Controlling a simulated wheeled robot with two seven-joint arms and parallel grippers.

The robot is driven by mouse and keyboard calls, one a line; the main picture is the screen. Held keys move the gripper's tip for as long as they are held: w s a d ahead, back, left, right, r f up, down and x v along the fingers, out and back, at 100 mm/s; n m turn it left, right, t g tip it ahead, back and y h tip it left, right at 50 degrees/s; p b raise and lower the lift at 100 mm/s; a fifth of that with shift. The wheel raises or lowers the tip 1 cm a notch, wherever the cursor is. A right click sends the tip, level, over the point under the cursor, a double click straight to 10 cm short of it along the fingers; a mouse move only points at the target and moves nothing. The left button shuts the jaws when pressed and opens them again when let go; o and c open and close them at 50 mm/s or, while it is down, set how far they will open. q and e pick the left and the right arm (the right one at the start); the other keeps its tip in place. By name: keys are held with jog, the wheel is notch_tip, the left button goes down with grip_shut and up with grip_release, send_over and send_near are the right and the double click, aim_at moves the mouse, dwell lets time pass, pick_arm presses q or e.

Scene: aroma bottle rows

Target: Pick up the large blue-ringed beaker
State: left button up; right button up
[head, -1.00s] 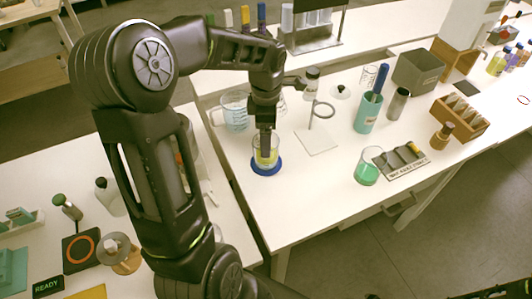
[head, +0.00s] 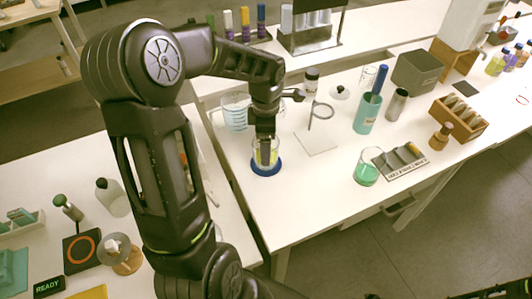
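Another larger beaker with blue markings (head: 234,112) stands just behind and to the left, apart from the gripper. My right gripper is not in view.
A ring stand (head: 318,140) is just right of the gripper. Farther right are a green-liquid beaker (head: 366,173), a teal cup (head: 367,114) and a wooden rack (head: 460,117). The front middle of the table is clear.

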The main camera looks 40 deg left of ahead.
pick_arm(q)
notch_tip(320, 180, down, 5)
jog(key=shift+s+r+p, duration=0.1)
jog(key=shift+p, duration=0.4)
jog(key=shift+d, duration=0.1)
jog(key=shift+c, duration=0.3)
jog(key=c, duration=1.6)
